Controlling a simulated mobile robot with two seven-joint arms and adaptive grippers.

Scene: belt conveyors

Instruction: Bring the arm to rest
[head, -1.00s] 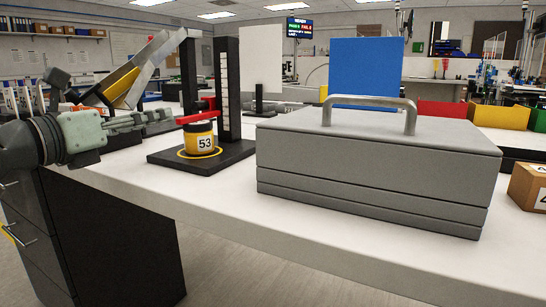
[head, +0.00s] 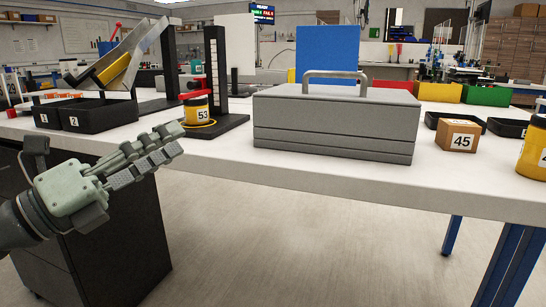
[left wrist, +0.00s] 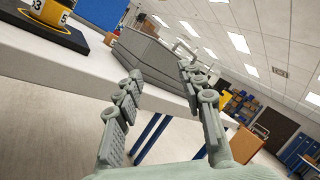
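My left gripper (head: 172,141) hangs in front of the white table's front edge at the left of the head view, pointing right. In the left wrist view its two fingers (left wrist: 160,75) stand apart with nothing between them. It is open and empty, clear of the objects on the table. My right gripper is in neither view.
A grey box with a handle (head: 335,123) stands mid-table. Left of it, a yellow canister labelled 53 (head: 197,111) sits on a black stand (head: 220,128). Black bins (head: 95,115) are further left. A box labelled 45 (head: 457,136) is at right. Floor in front is clear.

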